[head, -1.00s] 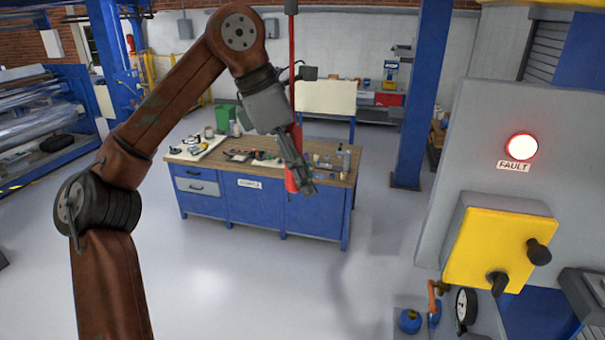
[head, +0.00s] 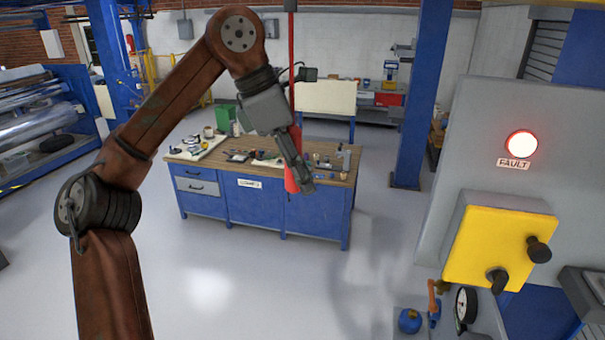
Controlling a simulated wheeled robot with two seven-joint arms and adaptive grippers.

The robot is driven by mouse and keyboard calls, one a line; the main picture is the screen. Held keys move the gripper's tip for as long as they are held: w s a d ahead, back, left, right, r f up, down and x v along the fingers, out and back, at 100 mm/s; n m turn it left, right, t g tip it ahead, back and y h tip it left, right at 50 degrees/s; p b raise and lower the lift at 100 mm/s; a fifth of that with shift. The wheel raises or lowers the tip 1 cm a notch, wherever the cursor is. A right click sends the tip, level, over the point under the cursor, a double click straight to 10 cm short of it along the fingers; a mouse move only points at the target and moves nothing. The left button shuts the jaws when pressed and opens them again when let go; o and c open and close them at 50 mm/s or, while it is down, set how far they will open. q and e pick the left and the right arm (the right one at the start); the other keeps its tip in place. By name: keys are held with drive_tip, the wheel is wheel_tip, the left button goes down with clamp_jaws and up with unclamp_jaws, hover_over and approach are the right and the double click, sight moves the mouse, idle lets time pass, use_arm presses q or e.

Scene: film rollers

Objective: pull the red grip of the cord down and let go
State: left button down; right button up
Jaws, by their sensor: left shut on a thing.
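The red cord (head: 291,60) hangs straight down from the top of the head view, with a dark piece at its upper end. Its red grip (head: 291,180) hangs at the lower end, in front of the workbench. My left gripper (head: 303,183) reaches down from the upper left and is shut on the red grip. Its fingers hide part of the grip. My right gripper is not in view.
A blue workbench (head: 258,207) with tools on its wooden top stands behind the cord. A grey cabinet with a lit FAULT lamp (head: 522,144) and a yellow switch box (head: 490,248) stands at the right. A blue column (head: 420,95) rises beyond.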

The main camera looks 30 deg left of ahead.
use_arm(q)
wheel_tip(320, 180, down, 4)
drive_tip(key=shift+b, duration=1.05)
drive_tip(key=c, duration=1.7)
unclamp_jaws()
drive_tip(key=v, duration=0.8)
drive_tip(key=shift+r, duration=0.3)
drive_tip(key=shift+v, duration=1.75)
